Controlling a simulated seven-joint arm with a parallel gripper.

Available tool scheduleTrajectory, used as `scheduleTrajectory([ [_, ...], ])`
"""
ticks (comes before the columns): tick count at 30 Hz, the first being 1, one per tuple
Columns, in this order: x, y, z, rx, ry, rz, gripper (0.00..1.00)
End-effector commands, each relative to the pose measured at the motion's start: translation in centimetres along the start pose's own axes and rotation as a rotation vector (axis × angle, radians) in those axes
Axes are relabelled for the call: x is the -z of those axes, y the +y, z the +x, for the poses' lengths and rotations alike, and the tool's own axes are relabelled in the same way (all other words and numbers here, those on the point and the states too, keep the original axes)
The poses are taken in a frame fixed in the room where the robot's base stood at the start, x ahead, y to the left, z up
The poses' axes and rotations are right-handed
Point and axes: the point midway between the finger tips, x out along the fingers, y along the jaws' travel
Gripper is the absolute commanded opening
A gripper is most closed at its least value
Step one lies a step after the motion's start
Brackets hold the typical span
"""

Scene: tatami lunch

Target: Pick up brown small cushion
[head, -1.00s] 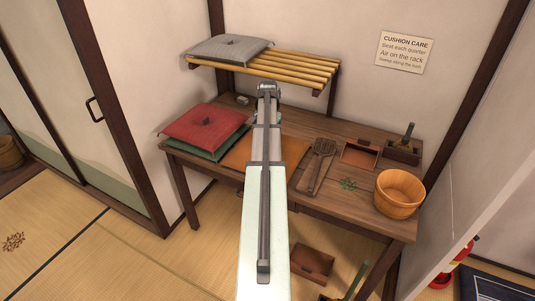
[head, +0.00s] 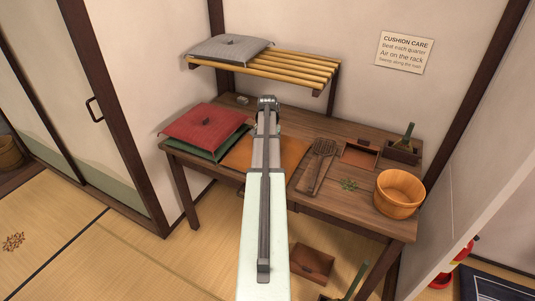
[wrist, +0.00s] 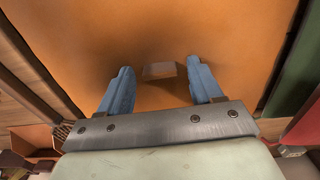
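An orange-brown flat square (head: 293,151), seemingly the brown cushion, lies on the wooden table, partly hidden behind my arm in the head view. In the wrist view its orange surface (wrist: 220,35) fills most of the picture. My gripper (wrist: 157,77) is open, with blue finger pads on either side of that block and nothing held. The height left between fingertips and surface is hard to tell. In the head view my wrist (head: 267,102) hides the fingers.
A red cushion (head: 204,126) on a green one (head: 215,156) lies left of the square. A slatted spatula (head: 318,168), an orange-lined tray (head: 360,153) and a wooden tub (head: 399,194) stand right. A slatted rack (head: 300,66) with a grey cushion (head: 228,49) hangs above.

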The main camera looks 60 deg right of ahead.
Motion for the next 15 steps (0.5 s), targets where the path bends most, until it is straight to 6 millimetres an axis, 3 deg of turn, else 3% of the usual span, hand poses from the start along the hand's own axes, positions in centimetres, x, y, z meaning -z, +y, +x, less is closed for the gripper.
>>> scheduleTrajectory([
  [2, 0.0, 0.0, -0.01, 0.0, 0.0, 0.0, 0.57],
  [15, 0.01, -0.01, -0.03, 0.0, 0.0, 0.0, 0.15],
])
